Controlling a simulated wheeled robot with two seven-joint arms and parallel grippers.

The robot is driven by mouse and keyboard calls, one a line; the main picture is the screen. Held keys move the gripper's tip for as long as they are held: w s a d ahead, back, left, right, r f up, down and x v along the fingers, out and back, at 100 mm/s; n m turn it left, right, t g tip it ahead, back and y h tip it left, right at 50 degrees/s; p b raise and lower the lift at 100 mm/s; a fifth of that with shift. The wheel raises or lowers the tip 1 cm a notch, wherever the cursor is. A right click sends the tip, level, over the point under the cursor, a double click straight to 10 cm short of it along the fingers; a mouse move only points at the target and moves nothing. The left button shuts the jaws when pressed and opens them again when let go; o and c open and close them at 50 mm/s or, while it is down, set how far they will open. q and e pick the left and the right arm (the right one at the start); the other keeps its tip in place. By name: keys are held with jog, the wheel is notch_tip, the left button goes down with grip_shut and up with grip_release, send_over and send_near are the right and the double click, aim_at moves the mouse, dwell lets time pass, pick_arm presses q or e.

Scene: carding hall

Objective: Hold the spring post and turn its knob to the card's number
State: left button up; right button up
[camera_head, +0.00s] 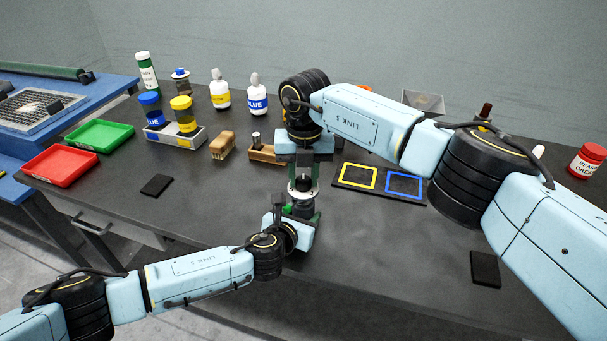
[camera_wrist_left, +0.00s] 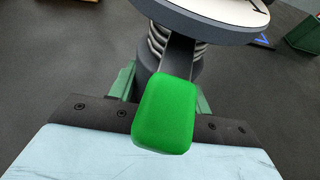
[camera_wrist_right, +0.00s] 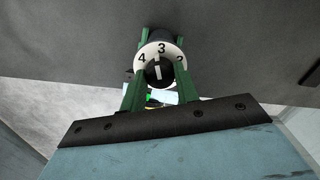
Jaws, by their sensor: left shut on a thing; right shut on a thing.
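The spring post (camera_head: 302,188) stands upright near the table's front edge, mostly hidden by my grippers. In the left wrist view its grey body with coils (camera_wrist_left: 195,60) rises under a white-topped disc (camera_wrist_left: 220,8), and a rounded green block (camera_wrist_left: 165,115) stands before it. My left gripper (camera_head: 301,211) is shut on the post low down. My right gripper (camera_head: 304,168) comes from above, shut on the black knob (camera_wrist_right: 158,73). The knob's white mark points at about 3 on the white dial ring (camera_wrist_right: 162,47), where 4 and part of 2 also show. I cannot make out a number card.
A mat with yellow and blue frames (camera_head: 337,184) lies right of the post. A brush (camera_head: 223,146) and wooden block (camera_head: 265,155) stand left of it; red (camera_head: 62,165) and green (camera_head: 100,135) trays are farther left. Bottles stand behind. Dark pads lie at left (camera_head: 157,185) and right (camera_head: 485,268).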

aim_at(304, 179)
jog(key=n, duration=0.5)
jog(key=shift+n, duration=1.9)
jog(key=o, duration=1)
notch_tip(304, 179, up, 12)
jog(key=shift+r, duration=0.1)
